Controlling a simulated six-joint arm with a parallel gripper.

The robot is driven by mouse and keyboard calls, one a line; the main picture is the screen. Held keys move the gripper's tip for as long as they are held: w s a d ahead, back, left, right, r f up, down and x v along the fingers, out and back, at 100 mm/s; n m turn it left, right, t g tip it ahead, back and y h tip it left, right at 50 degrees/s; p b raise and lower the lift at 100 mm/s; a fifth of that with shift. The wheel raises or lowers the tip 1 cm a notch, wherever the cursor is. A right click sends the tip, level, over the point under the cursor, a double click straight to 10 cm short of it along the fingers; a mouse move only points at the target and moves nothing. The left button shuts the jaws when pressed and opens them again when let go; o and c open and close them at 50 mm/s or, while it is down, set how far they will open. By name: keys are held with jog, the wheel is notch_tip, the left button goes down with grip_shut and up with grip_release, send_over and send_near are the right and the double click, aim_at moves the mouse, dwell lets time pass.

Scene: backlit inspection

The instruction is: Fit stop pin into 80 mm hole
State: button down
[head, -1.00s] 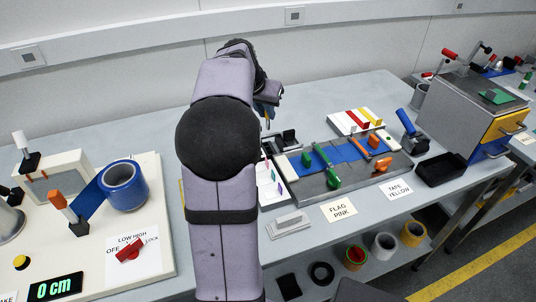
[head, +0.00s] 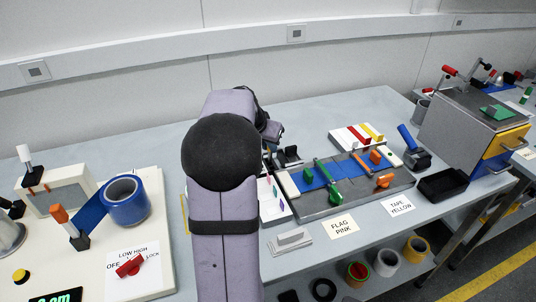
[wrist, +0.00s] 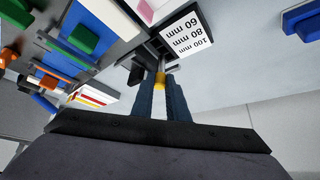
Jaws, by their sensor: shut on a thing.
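My gripper (wrist: 158,95) points at the bench in the wrist view, its two blue-grey fingers close together. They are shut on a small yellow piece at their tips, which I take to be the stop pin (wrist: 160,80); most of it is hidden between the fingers. Just beyond the tips is a grey and dark fixture part beside a white label (wrist: 187,35) reading 60 mm, 80 mm and 100 mm. The label appears upside down. I cannot make out the 80 mm hole or whether the pin touches anything. In the head view my arm hides the gripper.
A grey fixture (head: 345,203) with blue strip, green and orange clamps lies right of my arm. A white block with red and yellow bars (head: 357,137) stands behind it. A blue tape roll (head: 127,200) stands left. A black tray (head: 442,184) is at right.

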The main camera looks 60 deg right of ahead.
aim_at(269, 155)
jog(key=shift+f, duration=1.85)
jog(key=shift+f, duration=0.2)
jog(key=c, duration=1.7)
grip_release()
jog(key=shift+r, duration=0.1)
jog(key=shift+c, duration=0.2)
jog(key=shift+r, duration=0.15)
jog(key=b+v, duration=0.1)
jog(key=v, duration=1.1)
